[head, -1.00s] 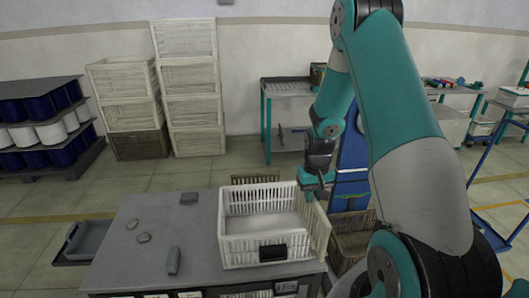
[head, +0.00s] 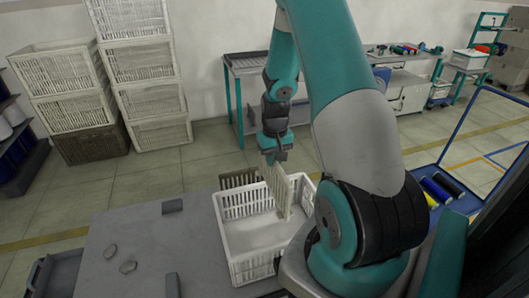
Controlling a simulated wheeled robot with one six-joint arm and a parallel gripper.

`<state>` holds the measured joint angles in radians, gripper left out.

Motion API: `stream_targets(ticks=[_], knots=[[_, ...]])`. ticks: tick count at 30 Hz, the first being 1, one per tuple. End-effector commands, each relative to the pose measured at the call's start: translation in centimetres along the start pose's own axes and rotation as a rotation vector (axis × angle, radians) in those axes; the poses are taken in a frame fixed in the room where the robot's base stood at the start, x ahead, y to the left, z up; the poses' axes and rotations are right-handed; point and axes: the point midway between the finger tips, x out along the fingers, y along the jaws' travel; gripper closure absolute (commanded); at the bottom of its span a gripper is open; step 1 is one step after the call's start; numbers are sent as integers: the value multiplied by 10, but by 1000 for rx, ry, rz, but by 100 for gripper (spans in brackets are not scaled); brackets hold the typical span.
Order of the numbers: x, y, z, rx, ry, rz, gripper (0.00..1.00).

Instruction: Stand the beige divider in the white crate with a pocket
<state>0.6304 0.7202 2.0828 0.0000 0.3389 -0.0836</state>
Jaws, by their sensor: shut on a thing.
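The white crate (head: 226,245) stands open on the grey table, its right front part hidden behind my arm. My gripper (head: 272,158) is above the crate's back right part, shut on the top edge of the beige divider (head: 279,190). The divider is a thin slotted panel, held roughly upright. Its lower part shows against the inside of the crate; I cannot tell whether its bottom edge touches the floor. No pocket shows on the visible part of the crate now.
The grey table (head: 135,240) carries a dark block (head: 172,206), small grey pieces (head: 110,251) and another dark block (head: 173,285) left of the crate. A brown crate (head: 238,179) is just behind. Stacked crates (head: 140,60) stand by the wall.

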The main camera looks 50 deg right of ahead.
Motion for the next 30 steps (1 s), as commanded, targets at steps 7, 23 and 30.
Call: stream_targets(ticks=[7,23,30], knots=[[31,5,0,7,-1,0,100],[67,3,0,4,0,0,100],[67,2,3,3,0,0,100]])
